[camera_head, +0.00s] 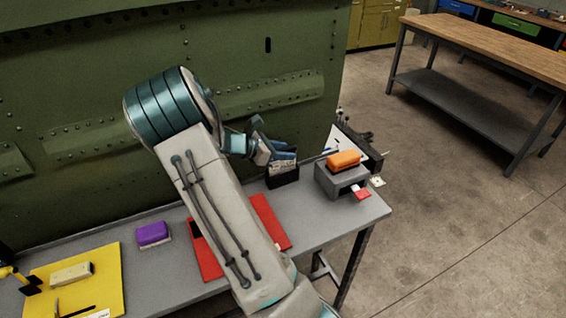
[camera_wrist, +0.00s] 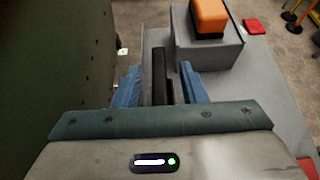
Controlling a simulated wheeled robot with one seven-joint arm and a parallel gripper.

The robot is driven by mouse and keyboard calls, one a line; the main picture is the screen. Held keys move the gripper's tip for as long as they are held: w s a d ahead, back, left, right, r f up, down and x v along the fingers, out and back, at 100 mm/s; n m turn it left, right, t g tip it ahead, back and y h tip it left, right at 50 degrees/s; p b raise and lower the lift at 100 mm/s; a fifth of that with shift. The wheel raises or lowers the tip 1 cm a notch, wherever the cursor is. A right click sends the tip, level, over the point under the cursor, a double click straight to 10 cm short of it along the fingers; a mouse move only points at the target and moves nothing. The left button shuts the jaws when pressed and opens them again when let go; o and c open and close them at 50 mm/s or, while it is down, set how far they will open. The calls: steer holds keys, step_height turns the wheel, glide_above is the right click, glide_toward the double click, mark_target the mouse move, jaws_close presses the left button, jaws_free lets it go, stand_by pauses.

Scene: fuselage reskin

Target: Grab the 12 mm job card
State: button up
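A black holder (camera_head: 282,178) stands on the grey bench beneath my gripper (camera_head: 275,145), with white printed cards (camera_head: 284,167) upright in it. The print is too small to read, so I cannot tell which is the 12 mm job card. In the wrist view my gripper (camera_wrist: 160,82) has its two blue fingers well apart. The black holder (camera_wrist: 158,65) shows between and beyond them. No card is clearly visible between the fingers, and I cannot tell whether they touch anything.
A grey block (camera_head: 341,181) with an orange-topped block (camera_head: 343,159) stands right of the holder, near the bench's right end. A purple block (camera_head: 153,233), a red mat (camera_head: 268,220) and a yellow mat (camera_head: 108,270) lie left. The green fuselage panel (camera_head: 90,90) rises behind.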

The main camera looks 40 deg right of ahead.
jaws_close()
